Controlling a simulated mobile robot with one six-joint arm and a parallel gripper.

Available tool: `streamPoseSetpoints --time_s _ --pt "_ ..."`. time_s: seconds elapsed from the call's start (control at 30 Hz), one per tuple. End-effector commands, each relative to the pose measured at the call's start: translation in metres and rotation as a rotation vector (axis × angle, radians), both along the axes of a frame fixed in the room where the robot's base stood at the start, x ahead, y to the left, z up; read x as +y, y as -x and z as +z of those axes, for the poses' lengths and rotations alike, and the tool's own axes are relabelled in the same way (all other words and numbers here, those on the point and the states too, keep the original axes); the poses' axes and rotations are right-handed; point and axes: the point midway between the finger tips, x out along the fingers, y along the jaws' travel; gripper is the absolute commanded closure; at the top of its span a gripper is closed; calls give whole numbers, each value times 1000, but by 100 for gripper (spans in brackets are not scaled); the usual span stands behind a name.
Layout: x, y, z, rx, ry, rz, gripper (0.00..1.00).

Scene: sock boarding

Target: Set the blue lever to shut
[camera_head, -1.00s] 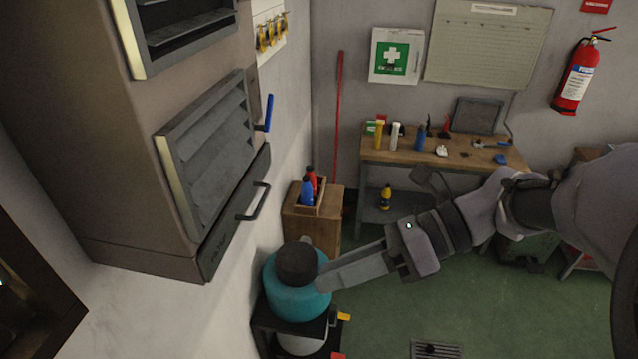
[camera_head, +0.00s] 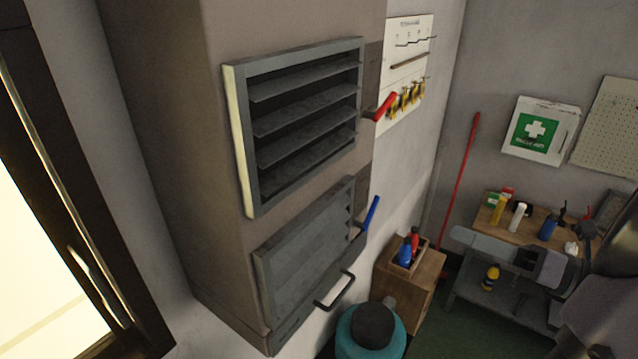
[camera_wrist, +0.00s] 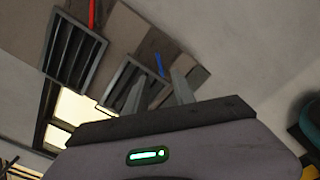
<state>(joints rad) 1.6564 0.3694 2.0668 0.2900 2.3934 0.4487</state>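The blue lever (camera_head: 371,213) is on the right side of the lower louvre (camera_head: 308,238) on the tall brown cabinet. Its handle points up and leans slightly right. The lower louvre's slats look nearly flat, with little gap between them. In the wrist view the blue lever (camera_wrist: 160,64) appears beyond the fingertips, between the two fingers. The fingers of my gripper (camera_wrist: 156,88) are apart with nothing between them.
A red lever (camera_head: 385,106) sits beside the upper louvre (camera_head: 300,117), whose slats stand open. A black handle (camera_head: 335,290) sticks out below the lower louvre. A teal container (camera_head: 368,340), wooden cabinet (camera_head: 425,280) and workbench (camera_head: 510,228) stand below and right. A bright window is left.

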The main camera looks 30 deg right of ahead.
Motion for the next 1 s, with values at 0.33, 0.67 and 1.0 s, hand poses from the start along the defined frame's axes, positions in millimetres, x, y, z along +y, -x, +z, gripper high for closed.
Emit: streamPoseSetpoints --time_s 0.33,0.67,1.0 --pt "34 -79 2 1 -1 6 69" --pt "62 -148 1 1 -1 3 69" --pt "66 -159 -1 1 0 -2 69"
